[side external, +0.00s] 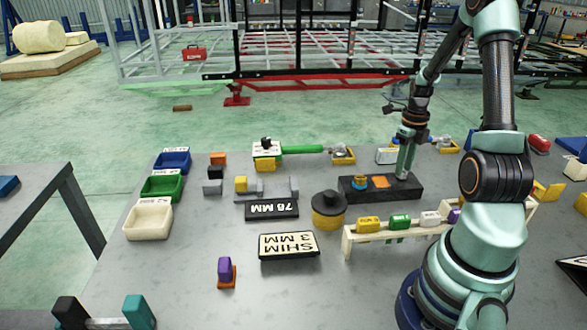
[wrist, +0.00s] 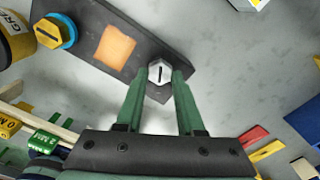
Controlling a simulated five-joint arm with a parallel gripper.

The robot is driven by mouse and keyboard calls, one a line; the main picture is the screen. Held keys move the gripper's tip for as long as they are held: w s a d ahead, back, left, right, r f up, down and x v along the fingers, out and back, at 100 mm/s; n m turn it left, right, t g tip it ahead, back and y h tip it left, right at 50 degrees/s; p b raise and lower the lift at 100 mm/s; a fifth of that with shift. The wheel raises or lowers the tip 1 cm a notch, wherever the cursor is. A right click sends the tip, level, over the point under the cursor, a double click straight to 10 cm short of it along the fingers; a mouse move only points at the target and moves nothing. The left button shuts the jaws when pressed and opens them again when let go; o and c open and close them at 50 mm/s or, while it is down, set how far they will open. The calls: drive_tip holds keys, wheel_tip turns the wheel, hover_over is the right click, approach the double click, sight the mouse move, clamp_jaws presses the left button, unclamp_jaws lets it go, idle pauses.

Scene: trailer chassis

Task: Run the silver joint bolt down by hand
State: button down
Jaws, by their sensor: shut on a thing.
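The silver joint bolt (wrist: 160,73) has a hex head with a dark slot and stands at the right end of a dark plate (wrist: 75,10). My gripper (wrist: 161,76) is shut on the bolt head, one green finger on each side. In the side view my gripper (side external: 404,176) points down onto the right end of the plate (side external: 378,195), and the fingers hide the bolt. A yellow hex bolt with a blue collar (wrist: 52,32) sits at the plate's other end. An orange square (wrist: 115,48) lies between them. How deep the silver bolt sits cannot be told.
A white rack (side external: 362,240) with several coloured blocks stands in front of the plate. A black-topped yellow cylinder (side external: 329,211) is left of it. Signs (side external: 289,247), blocks and blue, green and white trays (side external: 150,221) lie further left. The table's front middle is mostly clear.

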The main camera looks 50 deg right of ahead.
drive_tip(key=shift+w+d+r, duration=0.1)
drive_tip(key=shift+r, duration=0.05)
drive_tip(key=c, duration=0.5)
unclamp_jaws()
wheel_tip(320, 180, up, 12)
